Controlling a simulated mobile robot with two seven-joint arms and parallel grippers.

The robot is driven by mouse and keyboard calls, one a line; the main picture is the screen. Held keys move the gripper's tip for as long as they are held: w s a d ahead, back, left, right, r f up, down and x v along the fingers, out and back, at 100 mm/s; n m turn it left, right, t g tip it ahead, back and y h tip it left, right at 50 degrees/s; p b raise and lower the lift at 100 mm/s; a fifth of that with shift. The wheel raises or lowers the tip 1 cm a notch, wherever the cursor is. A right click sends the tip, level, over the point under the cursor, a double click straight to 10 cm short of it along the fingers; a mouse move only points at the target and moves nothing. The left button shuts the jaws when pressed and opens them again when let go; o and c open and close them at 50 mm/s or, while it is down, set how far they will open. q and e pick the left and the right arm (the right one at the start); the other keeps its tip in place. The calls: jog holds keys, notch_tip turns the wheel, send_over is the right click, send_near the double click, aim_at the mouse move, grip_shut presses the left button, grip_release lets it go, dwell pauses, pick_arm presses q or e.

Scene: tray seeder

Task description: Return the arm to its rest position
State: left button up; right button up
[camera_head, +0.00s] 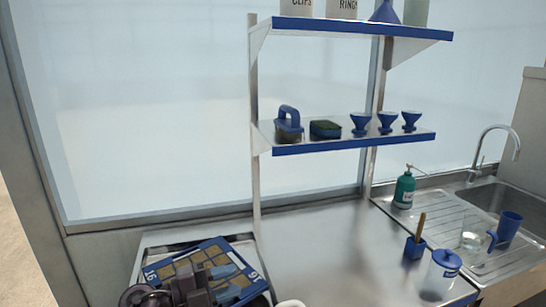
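My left gripper (208,278) is at the lower left, dark grey, over a blue-framed tray (212,246) with tan square cells and white number marks at its corners. My arm and gripper cover the front part of the tray. I cannot tell whether the gripper touches the tray, or whether its fingers are open or shut. My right gripper is not in view.
A steel bench (330,250) is mostly bare in the middle. Above it, a shelf (350,146) holds a blue-handled brush, a sponge and blue cups. At right stand a green pump bottle (404,190), a blue pot (414,248), a lidded jar (440,274) and a sink (500,197).

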pick_arm(q)
jog(key=s+a+f+n+t+y, duration=0.25)
jog(key=a+n+t+y, duration=0.25)
jog(key=a+n+y, duration=0.5)
jog(key=s+a+f+n+t+y, duration=0.25)
jog(key=a+n+t+y, duration=0.35)
jog(key=n, duration=0.6)
jog(key=s+a+f+n+g, duration=0.1)
jog(key=s+f+g, duration=0.35)
jog(key=s, duration=0.35)
jog(key=s+a+f+n+g+y, duration=0.1)
jog(key=s+f+n+g, duration=0.15)
jog(key=s+g, duration=0.35)
jog(key=s+a+f+n+g, duration=0.1)
jog(key=s+f+g, duration=0.3)
jog(key=s, duration=0.5)
jog(key=w+f+t, duration=0.7)
jog(key=f, duration=0.2)
jog(key=shift+d+f+m, duration=0.3)
jog(key=shift+f+m, duration=0.1)
jog(key=shift+m, duration=0.05)
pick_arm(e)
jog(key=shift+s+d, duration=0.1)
